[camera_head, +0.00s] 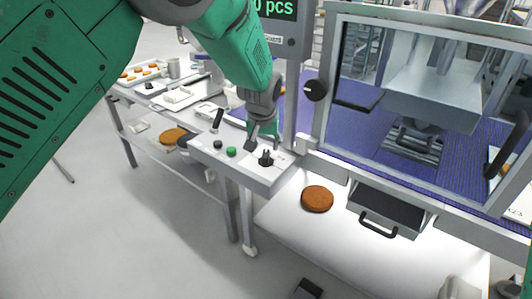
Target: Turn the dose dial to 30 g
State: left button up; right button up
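The dose dial (266,159) is a small black knob on the light grey control panel (240,169), with markings around it too small to read. My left gripper (263,143) points down just above and behind the dial. Its fingers look spread, with a gap between them, and nothing shows held. It seems apart from the dial, though the exact distance is hard to tell. My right gripper does not show; only a green sliver of my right arm is at the right edge.
The panel also carries a green button (231,152), a black button (217,144) and a lever (217,120). A display (275,8) above reads "0 pcs". A framed clear guard (322,90) stands to the right. A brown round (317,198) lies near a handled drawer (385,212).

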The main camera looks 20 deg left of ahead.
pick_arm(q)
jog(key=shift+v, duration=2.15)
jog(key=shift+f, duration=0.15)
